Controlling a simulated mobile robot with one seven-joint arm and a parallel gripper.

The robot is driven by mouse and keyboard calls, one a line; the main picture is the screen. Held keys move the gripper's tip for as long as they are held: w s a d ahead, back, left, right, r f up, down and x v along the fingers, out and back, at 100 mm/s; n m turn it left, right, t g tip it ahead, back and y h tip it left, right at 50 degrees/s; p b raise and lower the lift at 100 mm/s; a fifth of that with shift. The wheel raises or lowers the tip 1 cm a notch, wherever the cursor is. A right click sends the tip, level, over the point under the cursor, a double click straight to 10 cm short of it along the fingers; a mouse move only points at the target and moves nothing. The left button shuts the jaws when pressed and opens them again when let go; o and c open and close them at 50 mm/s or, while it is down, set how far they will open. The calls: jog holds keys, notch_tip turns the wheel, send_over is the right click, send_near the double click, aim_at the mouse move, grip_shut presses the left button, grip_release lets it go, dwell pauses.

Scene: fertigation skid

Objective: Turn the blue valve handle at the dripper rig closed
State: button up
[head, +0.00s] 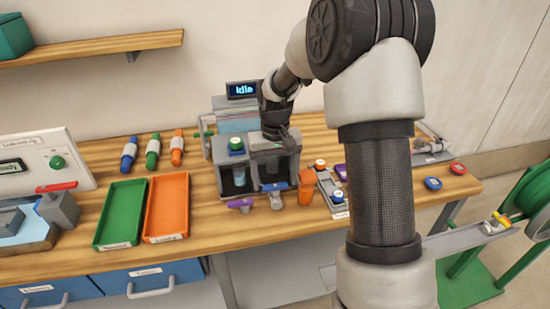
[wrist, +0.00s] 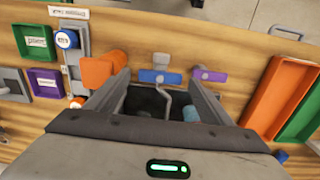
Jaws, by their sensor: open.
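The blue valve handle (head: 275,187) is at the front of the grey dripper rig (head: 226,165), above a grey spout. It lies roughly crosswise, along the rig's front. In the wrist view the blue handle (wrist: 160,76) appears between the fingertips of my gripper (wrist: 158,86), with a bent grey pipe at its middle. My gripper is open and empty. In the head view it is over the top of the rig, behind and above the handle, and no contact shows. My gripper (head: 275,137) is small and dark there, so its fingertips are hard to make out.
A purple handle (head: 240,204) is left of the blue one, and an orange cup-like part (head: 306,187) is right. A display reading "Idle" (head: 242,90) stands behind. Green (head: 121,213) and orange (head: 166,207) trays lie left. Room in front of the handle is free.

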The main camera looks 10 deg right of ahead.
aim_at(275, 185)
notch_tip(275, 185, up, 17)
jog(key=p, duration=0.1)
dwell(0.4)
